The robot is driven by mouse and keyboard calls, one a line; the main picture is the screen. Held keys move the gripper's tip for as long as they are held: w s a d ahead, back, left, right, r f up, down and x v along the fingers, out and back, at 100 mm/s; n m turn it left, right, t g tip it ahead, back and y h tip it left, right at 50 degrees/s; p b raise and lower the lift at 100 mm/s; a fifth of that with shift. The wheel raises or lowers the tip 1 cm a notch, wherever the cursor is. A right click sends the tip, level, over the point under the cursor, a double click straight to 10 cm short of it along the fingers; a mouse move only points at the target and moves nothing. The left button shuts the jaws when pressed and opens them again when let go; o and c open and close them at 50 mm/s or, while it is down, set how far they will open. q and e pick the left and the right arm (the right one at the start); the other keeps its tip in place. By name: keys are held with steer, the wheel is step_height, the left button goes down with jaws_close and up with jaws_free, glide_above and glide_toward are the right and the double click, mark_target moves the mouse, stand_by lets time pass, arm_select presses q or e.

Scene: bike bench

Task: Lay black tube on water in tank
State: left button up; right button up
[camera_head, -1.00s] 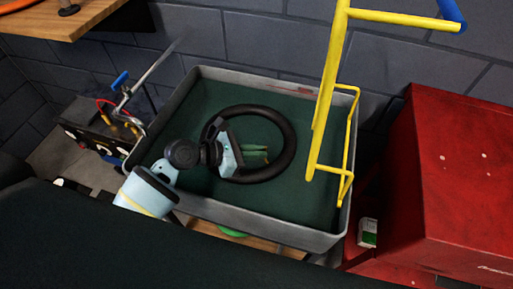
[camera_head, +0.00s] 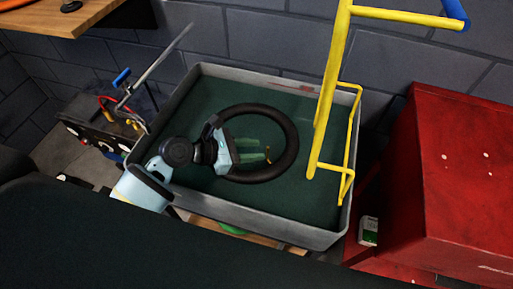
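The black tube (camera_head: 290,133) is a ring lying flat at the dark green water (camera_head: 215,90) inside the grey tank (camera_head: 268,229). I cannot tell how deep it sits. My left gripper (camera_head: 265,149) reaches over the tank from the left, across the tube's left side, and hides part of it. Its fingers show within the ring's opening, spread apart with nothing visible between them. My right gripper is not in view.
A yellow frame (camera_head: 328,95) stands at the tank's right side, its lower part reaching over the tank. A red cabinet (camera_head: 455,165) is at the right. A bench with tools (camera_head: 95,135) is at the left, and a block wall (camera_head: 265,40) is behind.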

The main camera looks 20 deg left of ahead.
arm_select(q)
steer(key=v, duration=0.6)
steer(key=shift+s+a+r, duration=0.1)
steer(key=shift+s+r, duration=0.05)
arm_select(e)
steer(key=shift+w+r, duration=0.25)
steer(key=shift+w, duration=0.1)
